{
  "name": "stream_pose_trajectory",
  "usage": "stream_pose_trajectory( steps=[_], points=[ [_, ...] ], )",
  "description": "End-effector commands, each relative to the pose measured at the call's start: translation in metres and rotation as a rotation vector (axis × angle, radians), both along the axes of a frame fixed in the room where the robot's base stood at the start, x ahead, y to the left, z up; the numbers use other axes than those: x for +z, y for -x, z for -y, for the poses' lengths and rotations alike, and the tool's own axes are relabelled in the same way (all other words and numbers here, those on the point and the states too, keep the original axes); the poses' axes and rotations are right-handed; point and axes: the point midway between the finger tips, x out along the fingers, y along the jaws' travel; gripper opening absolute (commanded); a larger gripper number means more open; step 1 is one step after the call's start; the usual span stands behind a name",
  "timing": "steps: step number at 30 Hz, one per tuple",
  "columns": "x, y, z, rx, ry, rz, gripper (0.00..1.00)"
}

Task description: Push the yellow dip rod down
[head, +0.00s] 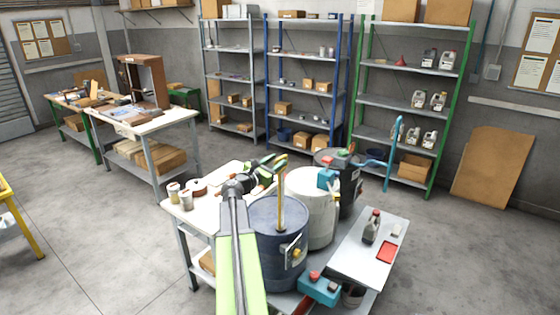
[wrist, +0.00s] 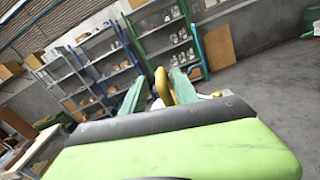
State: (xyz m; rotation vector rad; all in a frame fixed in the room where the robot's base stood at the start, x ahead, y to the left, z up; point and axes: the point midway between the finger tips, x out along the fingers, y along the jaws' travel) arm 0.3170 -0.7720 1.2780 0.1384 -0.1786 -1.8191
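The yellow dip rod (head: 282,205) stands nearly upright out of the top of a dark blue drum (head: 270,255) in the head view. Its bent top is at my gripper (head: 271,165), and a long length of rod shows above the lid. In the wrist view, the rod's yellow top (wrist: 161,86) shows between the two teal fingers of my gripper (wrist: 162,88). The fingers stand apart, with a gap visible between the left finger and the rod. Contact on the right side is unclear. My green forearm hides part of the drum's left side.
A white drum (head: 311,205) and a black drum (head: 348,190) stand close behind and right. A teal pump (head: 326,178) tops the white drum. A bench (head: 200,218) with cans is left, and a small grey table (head: 372,260) with a bottle is right. Open floor lies left.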

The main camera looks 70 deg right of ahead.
Motion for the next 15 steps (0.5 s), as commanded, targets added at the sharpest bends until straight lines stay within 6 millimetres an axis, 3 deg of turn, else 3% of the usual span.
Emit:
stream_pose_trajectory(
  steps=[1, 6, 15],
  points=[
    [0.0, 0.002, 0.011, -0.003, -0.001, 0.0, 0.36],
    [0.0, 0.007, 0.028, -0.001, 0.0, 0.0, 0.36],
    [0.0, 0.009, 0.03, -0.001, 0.0, 0.0, 0.36]
  ],
)
